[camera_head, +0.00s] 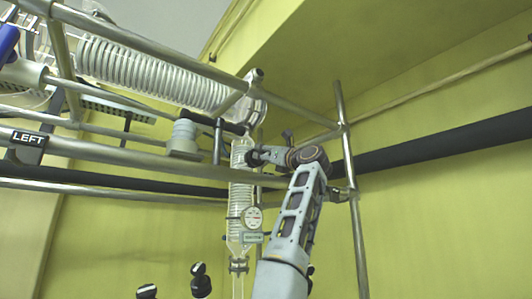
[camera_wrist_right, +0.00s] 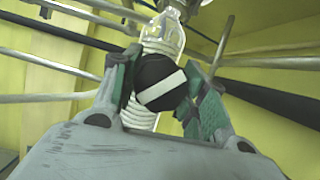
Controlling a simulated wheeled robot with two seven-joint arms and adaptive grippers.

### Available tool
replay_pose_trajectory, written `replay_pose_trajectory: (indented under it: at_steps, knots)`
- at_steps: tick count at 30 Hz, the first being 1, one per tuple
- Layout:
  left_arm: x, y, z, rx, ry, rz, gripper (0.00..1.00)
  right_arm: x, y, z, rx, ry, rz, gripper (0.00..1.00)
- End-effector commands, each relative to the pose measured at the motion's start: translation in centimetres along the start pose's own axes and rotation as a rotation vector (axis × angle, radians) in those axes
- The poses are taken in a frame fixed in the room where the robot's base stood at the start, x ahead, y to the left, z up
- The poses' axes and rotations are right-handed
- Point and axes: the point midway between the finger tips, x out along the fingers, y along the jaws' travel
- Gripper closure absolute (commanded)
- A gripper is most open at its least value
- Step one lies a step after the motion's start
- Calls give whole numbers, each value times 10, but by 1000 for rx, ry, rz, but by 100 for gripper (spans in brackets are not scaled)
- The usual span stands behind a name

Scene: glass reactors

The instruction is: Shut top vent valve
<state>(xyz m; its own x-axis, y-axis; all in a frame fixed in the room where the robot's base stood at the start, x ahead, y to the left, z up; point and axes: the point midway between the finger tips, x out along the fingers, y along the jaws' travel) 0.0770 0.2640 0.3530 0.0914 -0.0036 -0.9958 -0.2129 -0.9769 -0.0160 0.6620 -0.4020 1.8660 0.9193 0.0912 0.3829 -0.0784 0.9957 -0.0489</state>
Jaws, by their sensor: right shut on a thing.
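The top vent valve shows in the right wrist view as a round black knob (camera_wrist_right: 157,72) with a white bar across its face. The bar slants, its right end higher than its left. My right gripper (camera_wrist_right: 158,90) is shut on this knob, one green-padded finger on each side. In the head view my right gripper (camera_head: 262,157) reaches in from the lower right to the top of the upright glass column (camera_head: 240,190). There the gripper largely hides the knob. The glass neck stands behind the knob in the wrist view. My left gripper is not in view.
A glass condenser with a coil (camera_head: 150,72) slopes across the upper left. Metal frame rods (camera_head: 354,200) surround the column. A round gauge (camera_head: 252,218) sits below my gripper. Black knobs (camera_head: 200,280) stand at the bottom. A black sign (camera_head: 28,138) reads LEFT.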

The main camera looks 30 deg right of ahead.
Motion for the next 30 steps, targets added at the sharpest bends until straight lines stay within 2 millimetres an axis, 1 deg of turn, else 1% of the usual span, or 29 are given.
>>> replay_pose_trajectory:
  at_steps: [1,6,18,24,30]
  knots:
    - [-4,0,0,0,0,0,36,3,2,-2,35,9,-8,81]
    - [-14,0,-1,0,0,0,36,3,2,-2,144,9,-55,81]
    - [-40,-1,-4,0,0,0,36,3,1,-1,355,8,-145,81]
    - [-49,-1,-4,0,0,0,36,2,0,-2,424,8,-174,81]
    - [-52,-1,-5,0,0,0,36,1,0,-2,459,6,-189,81]
